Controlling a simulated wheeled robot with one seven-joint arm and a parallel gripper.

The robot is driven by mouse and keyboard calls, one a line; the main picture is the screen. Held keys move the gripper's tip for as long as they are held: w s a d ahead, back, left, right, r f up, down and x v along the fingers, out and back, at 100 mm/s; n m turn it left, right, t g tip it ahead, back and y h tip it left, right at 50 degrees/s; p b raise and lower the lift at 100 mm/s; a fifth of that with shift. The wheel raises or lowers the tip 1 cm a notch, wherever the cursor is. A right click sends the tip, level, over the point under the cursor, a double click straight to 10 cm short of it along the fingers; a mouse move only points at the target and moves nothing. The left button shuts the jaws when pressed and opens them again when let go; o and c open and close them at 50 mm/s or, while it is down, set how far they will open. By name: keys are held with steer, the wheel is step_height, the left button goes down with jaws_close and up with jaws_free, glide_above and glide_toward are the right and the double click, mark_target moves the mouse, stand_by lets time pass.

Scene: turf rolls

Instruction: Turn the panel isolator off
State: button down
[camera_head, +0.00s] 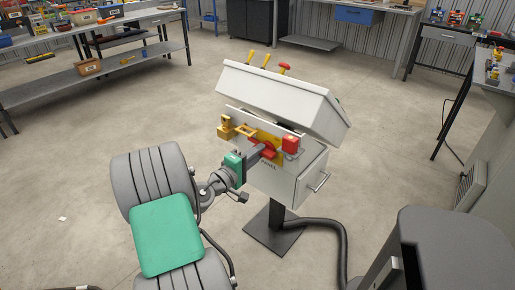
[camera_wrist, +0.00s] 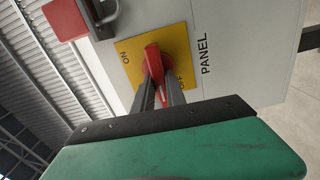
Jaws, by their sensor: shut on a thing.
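The panel isolator is a red handle on a yellow plate, on the front of a pale control cabinet. In the wrist view the red handle (camera_wrist: 153,62) stands between my gripper's two dark fingers (camera_wrist: 158,90), which are shut on it. The yellow plate (camera_wrist: 178,42) reads ON at the upper left and OFF at the lower right, partly hidden by a finger. PANEL is printed beside it. In the head view my gripper (camera_head: 262,150) reaches the yellow plate (camera_head: 277,157) from the left front, and the handle is mostly hidden.
The cabinet (camera_head: 270,95) stands on a pedestal foot (camera_head: 268,238), with levers on top. A red block (camera_head: 291,145) and a yellow padlock-like piece (camera_head: 226,128) flank the isolator. A dark hose (camera_head: 325,225) runs along the floor at right. Benches line the back; the floor at left is mostly clear.

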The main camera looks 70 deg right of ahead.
steer(key=shift+f+n, duration=0.1)
steer(key=shift+n, duration=0.3)
steer(key=c, duration=1.4)
jaws_free()
steer(key=shift+o, duration=0.2)
steer(key=b+v, duration=0.3)
steer(key=v, duration=0.5)
steer(key=shift+b, duration=0.3)
steer(key=shift+d, duration=0.1)
